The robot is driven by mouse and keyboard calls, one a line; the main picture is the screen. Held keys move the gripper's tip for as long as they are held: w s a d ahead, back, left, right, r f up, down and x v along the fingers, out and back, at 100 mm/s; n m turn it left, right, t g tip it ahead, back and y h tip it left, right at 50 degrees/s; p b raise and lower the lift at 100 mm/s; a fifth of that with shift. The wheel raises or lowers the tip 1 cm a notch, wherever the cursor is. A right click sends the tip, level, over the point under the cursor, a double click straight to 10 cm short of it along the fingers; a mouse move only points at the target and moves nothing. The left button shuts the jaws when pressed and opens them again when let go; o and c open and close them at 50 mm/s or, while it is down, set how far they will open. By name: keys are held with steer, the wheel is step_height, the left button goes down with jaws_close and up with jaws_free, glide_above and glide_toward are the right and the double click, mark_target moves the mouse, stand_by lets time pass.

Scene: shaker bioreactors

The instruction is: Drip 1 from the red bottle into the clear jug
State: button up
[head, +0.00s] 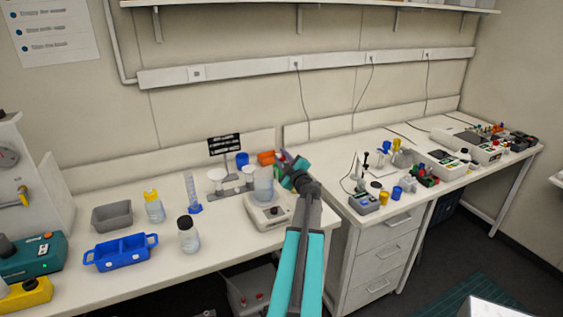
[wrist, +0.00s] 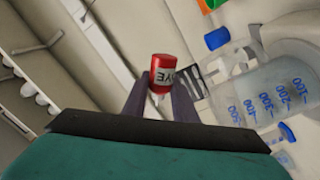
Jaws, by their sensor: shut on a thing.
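The red bottle (wrist: 163,70), with a white label, is between the two dark fingers of my gripper (wrist: 159,98), which is shut on it. Its pale nozzle points down the wrist picture, roughly across the jug's upright line, so the bottle looks tipped over. In the head view my gripper (head: 284,160) is just above and right of the clear jug's rim, and the bottle is mostly hidden. The clear jug (head: 263,184) stands upright on a white plate device and holds pale liquid. In the wrist view the jug (wrist: 270,88) shows blue volume marks. No drop is visible.
The white device (head: 270,214) under the jug has a dark knob. A balance (head: 236,188), a measuring cylinder (head: 192,188) and a black-capped bottle (head: 188,238) stand to the left. Bare bench lies in front.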

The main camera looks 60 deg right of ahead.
steer(key=shift+s+d+r+n+b, duration=0.15)
steer(key=shift+n+b, duration=0.6)
steer(key=shift+b, duration=0.4)
steer(key=shift+r+n+b, duration=0.1)
steer(key=shift+n+b, duration=0.65)
steer(key=shift+b, duration=0.4)
steer(key=n, duration=0.1)
steer(key=n+b, duration=0.1)
steer(key=shift+s+d+r+n, duration=0.1)
steer(key=shift+r+n, duration=0.2)
steer(key=shift+r, duration=0.05)
steer(key=w+a+n+b, duration=0.1)
steer(key=w+a+r+n+b, duration=0.1)
steer(key=a+n, duration=0.1)
steer(key=w+a+n+b, duration=0.1)
steer(key=shift+w+a+r+n+t, duration=0.2)
steer(key=shift+r+n+t, duration=0.05)
steer(key=shift+n+t, duration=0.05)
steer(key=shift+a+r+n+b, duration=0.1)
steer(key=shift+r+n+b, duration=0.15)
steer(key=shift+n, duration=0.55)
steer(key=shift+r+n+y, duration=0.1)
steer(key=shift+n+y, duration=0.3)
steer(key=shift+n, duration=0.2)
steer(key=shift+a+b, duration=0.1)
steer(key=shift+b, duration=0.2)
steer(key=shift+w+r+n, duration=0.1)
steer(key=shift+r+n, duration=0.1)
steer(key=shift+n, duration=0.6)
